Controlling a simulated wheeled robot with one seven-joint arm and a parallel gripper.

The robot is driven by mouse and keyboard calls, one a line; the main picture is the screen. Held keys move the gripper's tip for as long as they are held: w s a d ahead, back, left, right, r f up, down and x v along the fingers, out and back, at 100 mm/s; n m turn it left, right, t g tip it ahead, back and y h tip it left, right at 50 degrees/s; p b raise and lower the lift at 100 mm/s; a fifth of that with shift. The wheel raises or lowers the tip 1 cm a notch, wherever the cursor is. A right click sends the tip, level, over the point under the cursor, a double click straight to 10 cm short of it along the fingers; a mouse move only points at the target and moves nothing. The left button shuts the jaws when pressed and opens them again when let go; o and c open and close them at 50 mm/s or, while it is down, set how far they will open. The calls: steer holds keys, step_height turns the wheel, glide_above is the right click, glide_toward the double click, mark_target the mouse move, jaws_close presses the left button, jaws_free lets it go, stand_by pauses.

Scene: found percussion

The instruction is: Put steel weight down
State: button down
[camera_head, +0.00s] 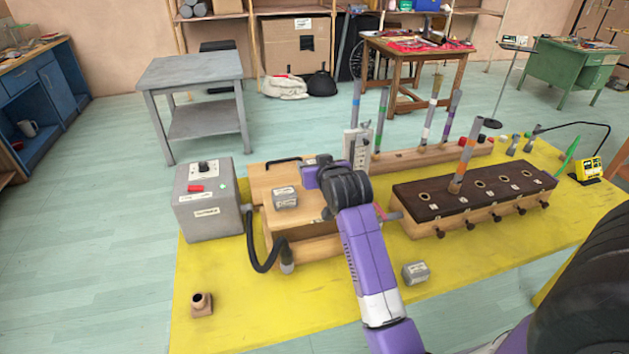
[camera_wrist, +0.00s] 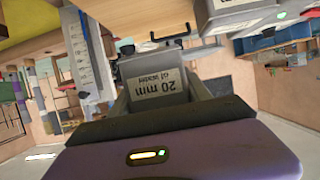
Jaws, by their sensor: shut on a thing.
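A grey steel weight labelled "20 mm of water" (camera_wrist: 158,88) is between the fingers of my gripper (camera_wrist: 160,92) in the wrist view. In the head view my gripper (camera_head: 318,180) is over the right part of the light wooden box (camera_head: 270,178), and my dark wrist hides most of it and the held weight. I cannot tell whether the weight touches the box. A second grey weight (camera_head: 285,197) sits on top of the box, left of my gripper. A third grey weight (camera_head: 415,272) lies on the yellow tabletop (camera_head: 330,300), right of my arm.
A grey control box (camera_head: 208,200) with a black hose (camera_head: 258,255) stands left of the wooden box. A dark-topped wooden block with holes (camera_head: 475,190) holds one tube at right. A rack of upright tubes (camera_head: 430,155) stands behind. The front-left tabletop is mostly clear around a small brown fitting (camera_head: 202,304).

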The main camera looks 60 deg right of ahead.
mark_target(314, 191)
steer(key=shift+f, duration=2.4)
steer(key=shift+f, duration=0.2)
steer(key=c, duration=0.8)
jaws_free()
steer(key=shift+o, duration=0.2)
